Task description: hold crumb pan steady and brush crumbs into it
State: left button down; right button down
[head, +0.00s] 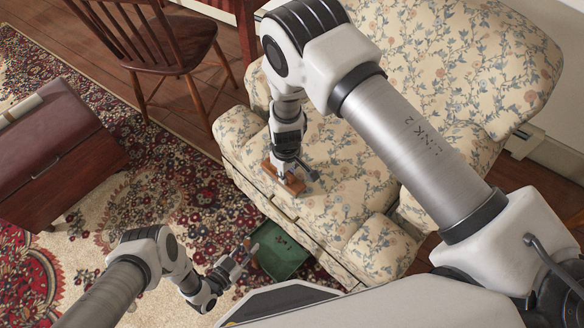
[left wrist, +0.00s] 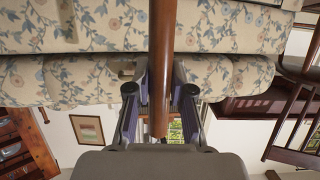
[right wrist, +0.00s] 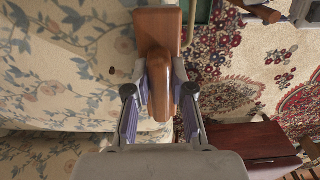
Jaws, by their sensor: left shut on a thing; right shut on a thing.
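The green crumb pan (head: 283,252) is at the front edge of the floral armchair seat. My left gripper (head: 244,253) is shut on its handle; the left wrist view shows the brown wooden handle (left wrist: 161,60) between the fingers. My right gripper (head: 294,174) points down at the seat and is shut on the wooden brush (head: 284,180). In the right wrist view the brush (right wrist: 155,28) lies along the seat's edge, and a corner of the pan (right wrist: 205,8) shows at the top. A small dark speck (right wrist: 112,71), possibly a crumb, is beside the brush. The brush's bristles are hidden.
The armchair (head: 430,60) fills the middle and right, its arm (head: 380,248) right of the pan. A dark red chest (head: 50,150) stands left on the patterned rug (head: 170,190). A wooden chair (head: 165,45) stands behind. Open rug lies between chest and armchair.

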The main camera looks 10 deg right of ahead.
jog(key=shift+s+f, duration=0.15)
notch_tip(320, 180, up, 8)
jog(key=shift+r, duration=0.1)
dwell(0.4)
jog(key=shift+w+d, duration=0.1)
jog(key=shift+w, duration=0.1)
dwell(0.4)
jog(key=w+d+f, duration=0.1)
jog(key=w+d, duration=0.5)
jog(key=d, duration=0.3)
jog(key=shift+s+f, duration=0.15)
jog(key=shift+f, duration=1.4)
jog(key=shift+s+f, duration=0.1)
jog(key=shift+f, duration=1.4)
jog(key=shift+f, duration=0.4)
